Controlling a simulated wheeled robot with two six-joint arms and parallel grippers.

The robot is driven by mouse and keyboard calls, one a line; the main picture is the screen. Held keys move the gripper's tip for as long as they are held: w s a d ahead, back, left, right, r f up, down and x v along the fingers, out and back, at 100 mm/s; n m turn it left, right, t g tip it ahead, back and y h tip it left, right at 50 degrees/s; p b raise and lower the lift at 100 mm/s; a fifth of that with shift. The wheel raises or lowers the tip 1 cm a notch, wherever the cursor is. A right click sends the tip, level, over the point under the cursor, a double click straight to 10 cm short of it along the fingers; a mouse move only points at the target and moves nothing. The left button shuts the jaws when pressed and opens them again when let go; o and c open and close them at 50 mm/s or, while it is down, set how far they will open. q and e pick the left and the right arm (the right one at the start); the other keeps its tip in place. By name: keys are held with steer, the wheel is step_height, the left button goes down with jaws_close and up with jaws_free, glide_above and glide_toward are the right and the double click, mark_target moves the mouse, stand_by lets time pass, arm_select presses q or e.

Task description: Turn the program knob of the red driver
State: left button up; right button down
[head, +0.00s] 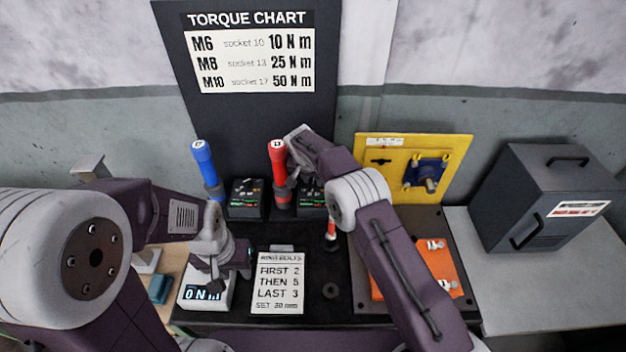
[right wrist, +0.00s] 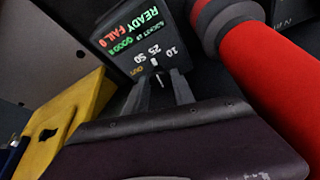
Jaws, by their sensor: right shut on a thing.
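The red driver (head: 279,165) stands upright at the back of the bench; its red body (right wrist: 275,80) fills the right of the right wrist view. Beside it is its dark program box (head: 310,212), with a lit screen (right wrist: 128,35) and a dial marked 10, 25, 50 and OUT. My right gripper (right wrist: 165,88) is shut on the small program knob (right wrist: 157,74), its fingers one on each side. A pale mark shows on the knob near the 25 and 50, but I cannot tell exactly where it points. My left gripper (head: 230,268) is low by the torque display; its jaws are unclear.
A blue driver (head: 205,165) and its box (head: 246,199) stand to the left. A torque display (head: 206,292) and a ring bolts card (head: 279,284) lie in front. A yellow panel (head: 457,150) and a dark cabinet (head: 545,200) are to the right.

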steer(key=shift+m, duration=0.3)
steer(key=c, duration=1.1)
jaws_free()
steer(key=shift+o, duration=0.2)
steer(key=b+v, duration=0.1)
steer(key=v, duration=0.8)
steer(key=shift+b, duration=0.35)
